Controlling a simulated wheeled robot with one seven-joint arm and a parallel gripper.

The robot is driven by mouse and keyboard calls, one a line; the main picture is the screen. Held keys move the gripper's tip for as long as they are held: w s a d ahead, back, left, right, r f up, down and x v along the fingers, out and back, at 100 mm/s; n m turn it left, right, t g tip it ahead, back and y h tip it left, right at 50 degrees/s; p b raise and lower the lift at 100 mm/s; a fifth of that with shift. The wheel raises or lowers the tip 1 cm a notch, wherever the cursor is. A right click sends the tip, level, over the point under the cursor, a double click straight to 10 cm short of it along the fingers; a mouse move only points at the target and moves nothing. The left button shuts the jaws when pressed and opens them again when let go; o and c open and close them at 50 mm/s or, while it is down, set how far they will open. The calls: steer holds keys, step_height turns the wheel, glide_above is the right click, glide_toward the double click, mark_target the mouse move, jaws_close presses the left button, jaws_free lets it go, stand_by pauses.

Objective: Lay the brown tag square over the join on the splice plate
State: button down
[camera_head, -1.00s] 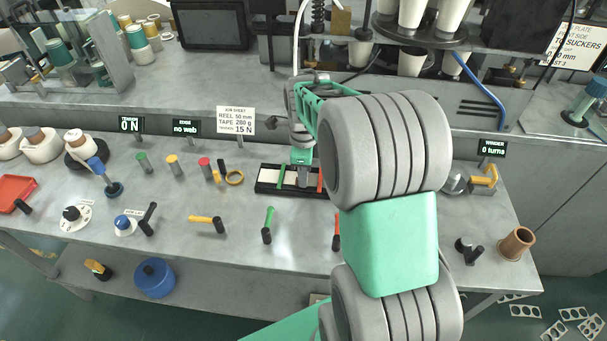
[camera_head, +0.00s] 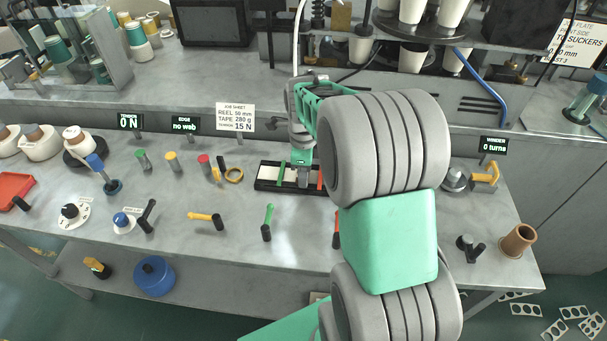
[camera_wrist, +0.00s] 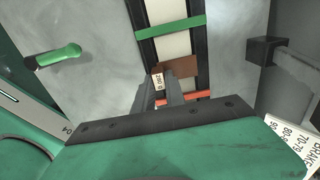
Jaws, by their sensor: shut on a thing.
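The splice plate is a dark channel with a pale strip along it, under my gripper in the head view (camera_head: 263,184). It also shows in the wrist view (camera_wrist: 145,47), crossed by a green bar (camera_wrist: 170,29) and an orange-red bar (camera_wrist: 196,97). The brown tag (camera_wrist: 184,66) lies across the pale strip between the bars, at my fingertips. My gripper (camera_wrist: 172,76) is shut on the tag, low over the plate; its fingers hide part of it. I cannot tell whether the tag touches the strip. The join is not visible.
A green-handled lever (camera_head: 268,222) and a yellow-handled lever (camera_head: 206,218) are in front. A small white label (camera_wrist: 157,81) shows beside my fingers. A brown cup (camera_head: 517,241) stands at the right edge.

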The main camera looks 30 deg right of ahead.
steer(key=c, duration=1.3)
jaws_free()
steer(key=o, duration=0.5)
steer(key=shift+r+p, duration=2.9)
steer(key=shift+r, duration=1.15)
steer(key=shift+f, duration=0.1)
